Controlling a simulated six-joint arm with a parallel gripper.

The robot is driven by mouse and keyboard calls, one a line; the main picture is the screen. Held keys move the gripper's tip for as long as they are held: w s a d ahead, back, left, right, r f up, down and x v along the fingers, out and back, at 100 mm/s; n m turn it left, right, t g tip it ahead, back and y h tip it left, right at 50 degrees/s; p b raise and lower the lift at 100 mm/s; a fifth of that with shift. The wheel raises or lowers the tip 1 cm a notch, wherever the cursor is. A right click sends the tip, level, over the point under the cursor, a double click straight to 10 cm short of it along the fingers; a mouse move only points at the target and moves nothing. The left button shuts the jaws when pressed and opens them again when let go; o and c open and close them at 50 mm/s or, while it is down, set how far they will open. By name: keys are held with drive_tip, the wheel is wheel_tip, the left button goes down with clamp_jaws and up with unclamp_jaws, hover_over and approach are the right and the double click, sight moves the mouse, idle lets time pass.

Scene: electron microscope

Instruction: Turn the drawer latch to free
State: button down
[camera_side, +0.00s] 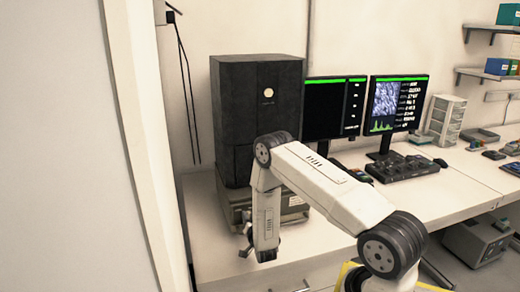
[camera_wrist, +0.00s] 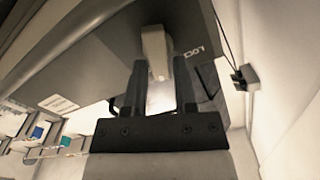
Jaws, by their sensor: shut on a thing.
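The drawer latch (camera_wrist: 154,46) is a pale beige lever on a dark grey face in the wrist view. Its lower end lies between the two dark fingers of my gripper (camera_wrist: 160,80), which is shut on it. In the side view my gripper (camera_side: 258,252) hangs low at the front of the grey unit (camera_side: 233,203) under the black microscope (camera_side: 258,110). The latch cannot be made out there.
Two monitors (camera_side: 335,106) stand right of the microscope on the white bench (camera_side: 440,215), with a control panel (camera_side: 402,167) in front. A pale wall edge (camera_side: 135,130) rises at the left. A small dark box on the wall (camera_wrist: 246,77) shows right of the gripper.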

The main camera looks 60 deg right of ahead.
drive_tip(key=m, duration=0.4)
drive_tip(key=shift+s+d+f+m, duration=0.1)
drive_tip(key=shift+s+f+m, duration=0.15)
drive_tip(key=shift+f+m, duration=0.15)
drive_tip(key=shift+c, duration=2.1)
unclamp_jaws()
drive_tip(key=shift+r, duration=0.1)
drive_tip(key=v, duration=0.7)
drive_tip(key=shift+s+a, duration=0.25)
drive_tip(key=shift+a, duration=0.1)
drive_tip(key=shift+r, duration=0.1)
